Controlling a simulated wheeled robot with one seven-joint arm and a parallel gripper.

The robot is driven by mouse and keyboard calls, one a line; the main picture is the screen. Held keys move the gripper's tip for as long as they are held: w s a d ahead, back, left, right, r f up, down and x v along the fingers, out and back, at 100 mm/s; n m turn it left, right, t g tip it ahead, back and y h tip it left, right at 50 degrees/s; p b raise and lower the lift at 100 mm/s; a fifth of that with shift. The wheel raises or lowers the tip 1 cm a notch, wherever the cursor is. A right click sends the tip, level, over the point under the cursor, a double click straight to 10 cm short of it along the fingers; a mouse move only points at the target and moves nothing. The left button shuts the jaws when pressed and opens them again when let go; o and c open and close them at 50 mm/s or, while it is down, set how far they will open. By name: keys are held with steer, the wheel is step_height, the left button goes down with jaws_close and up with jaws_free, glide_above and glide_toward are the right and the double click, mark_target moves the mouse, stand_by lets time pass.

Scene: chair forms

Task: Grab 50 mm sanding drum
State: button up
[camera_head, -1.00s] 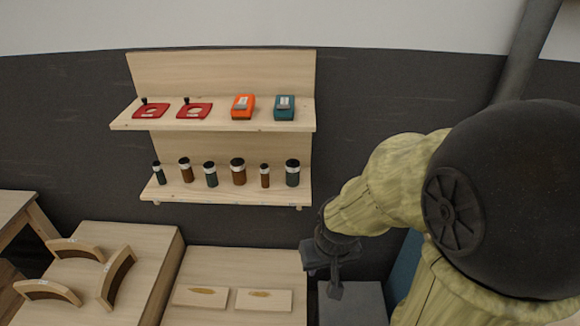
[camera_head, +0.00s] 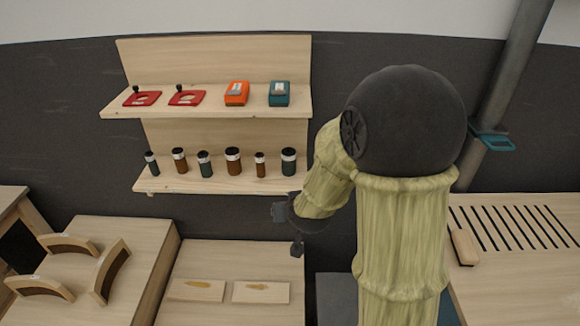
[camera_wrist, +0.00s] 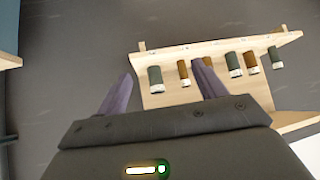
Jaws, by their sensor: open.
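Several sanding drums stand in a row on the lower shelf: a small green drum (camera_head: 152,164), a brown drum (camera_head: 180,161), a green drum (camera_head: 205,165), a wide brown drum (camera_head: 233,161), a thin brown drum (camera_head: 260,165) and a wide green drum (camera_head: 288,162). Each has a black top and a pale band. No size label is readable, so I cannot tell which is 50 mm. My gripper (camera_head: 287,230) is open and empty, below the shelf's right end. In the wrist view, my gripper (camera_wrist: 164,70) points toward the row, with the wide green drum (camera_wrist: 155,78) between its fingers in the picture.
The lower shelf (camera_head: 215,184) sits under an upper shelf (camera_head: 215,110) holding two red items, an orange box (camera_head: 236,92) and a teal box (camera_head: 279,93). Below are benches with curved wooden forms (camera_head: 110,271) and two flat boards (camera_head: 261,292). A slatted bench (camera_head: 500,280) stands right.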

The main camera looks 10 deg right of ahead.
steer(key=w+f+m+t+h+b, duration=0.1)
steer(key=w+t+h+b, duration=0.3)
steer(key=w+t, duration=0.4)
steer(key=w+m, duration=0.1)
steer(key=w, duration=0.1)
steer(key=shift+w+d+f+m+h, duration=0.2)
steer(key=shift+w+f+m+h, duration=0.1)
steer(key=shift+w+f+h, duration=0.1)
